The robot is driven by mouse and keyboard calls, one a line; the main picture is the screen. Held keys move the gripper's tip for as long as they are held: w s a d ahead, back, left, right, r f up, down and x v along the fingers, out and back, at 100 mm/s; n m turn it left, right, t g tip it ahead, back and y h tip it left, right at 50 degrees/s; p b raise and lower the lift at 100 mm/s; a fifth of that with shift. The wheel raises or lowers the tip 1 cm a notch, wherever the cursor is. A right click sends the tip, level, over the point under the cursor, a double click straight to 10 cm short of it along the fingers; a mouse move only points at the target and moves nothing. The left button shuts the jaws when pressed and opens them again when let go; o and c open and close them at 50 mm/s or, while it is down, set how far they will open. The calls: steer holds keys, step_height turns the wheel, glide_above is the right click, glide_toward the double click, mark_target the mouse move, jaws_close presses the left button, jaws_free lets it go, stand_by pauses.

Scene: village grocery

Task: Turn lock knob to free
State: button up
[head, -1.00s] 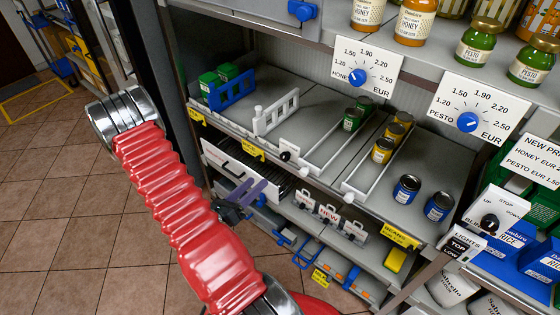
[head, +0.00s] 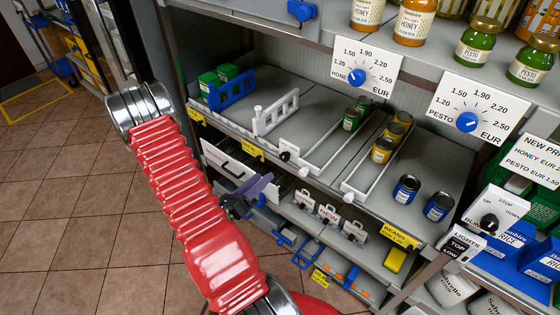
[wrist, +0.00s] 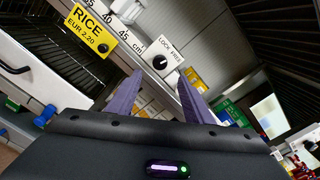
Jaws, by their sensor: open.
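The lock knob (wrist: 160,62) is a round black knob with a small light mark, on a white plate lettered LOCK and FREE. The mark is too small to tell which word it points at. In the head view a black knob (head: 285,156) shows at the front edge of the shelf, by the white divider. My gripper (wrist: 159,80) has two purple fingers, open and empty, with the knob showing between and beyond their tips. In the head view my gripper (head: 266,182) is below and left of the knob, apart from it.
A white scale strip and a yellow RICE label (wrist: 90,30) lie left of the knob. A white divider (head: 275,113), a blue divider (head: 232,91) and several cans stand on the shelf. A lower shelf with NEW cards (head: 328,212) is right of my gripper.

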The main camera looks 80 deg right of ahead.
mark_target(283, 158)
steer(key=shift+x, duration=5.4)
steer(key=c, duration=1.1)
